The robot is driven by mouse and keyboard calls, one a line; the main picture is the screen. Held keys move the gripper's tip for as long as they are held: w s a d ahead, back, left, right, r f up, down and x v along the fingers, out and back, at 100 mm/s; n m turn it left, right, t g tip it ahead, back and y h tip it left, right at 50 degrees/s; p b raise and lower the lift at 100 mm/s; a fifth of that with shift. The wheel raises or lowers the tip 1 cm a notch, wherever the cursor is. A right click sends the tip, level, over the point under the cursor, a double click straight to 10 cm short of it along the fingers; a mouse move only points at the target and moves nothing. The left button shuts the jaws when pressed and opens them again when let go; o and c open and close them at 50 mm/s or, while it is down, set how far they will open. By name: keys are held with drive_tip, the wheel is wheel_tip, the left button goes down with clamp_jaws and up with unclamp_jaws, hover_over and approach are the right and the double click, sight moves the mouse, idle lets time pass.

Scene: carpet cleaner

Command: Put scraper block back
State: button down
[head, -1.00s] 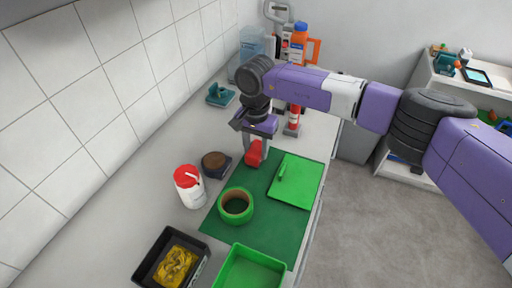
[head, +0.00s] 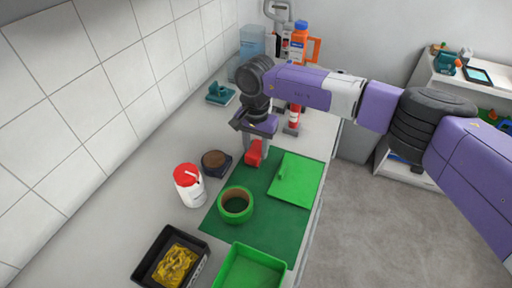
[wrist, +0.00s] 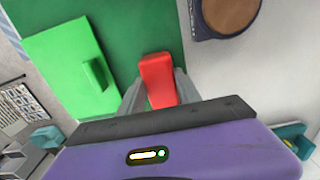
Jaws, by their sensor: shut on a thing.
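The scraper block appears to be the red block (head: 253,154) at the far left corner of the dark green mat (head: 236,222). My gripper (head: 257,150) points down over it, with its fingers shut on the block's sides. In the wrist view the red block (wrist: 158,78) sits between the two grey fingers (wrist: 157,92), its far end over the mat. The block's underside is hidden, so I cannot tell whether it touches the mat or counter.
A green board with a handle (head: 299,184) and a green tape ring (head: 235,204) lie on the mat. A round brown-topped pad (head: 215,163) and a white red-lidded tub (head: 188,187) stand left. A green tray (head: 249,269) and black tray (head: 150,262) are in front.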

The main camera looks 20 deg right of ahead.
drive_tip(key=c, duration=0.7)
unclamp_jaws()
drive_tip(key=shift+c, duration=0.2)
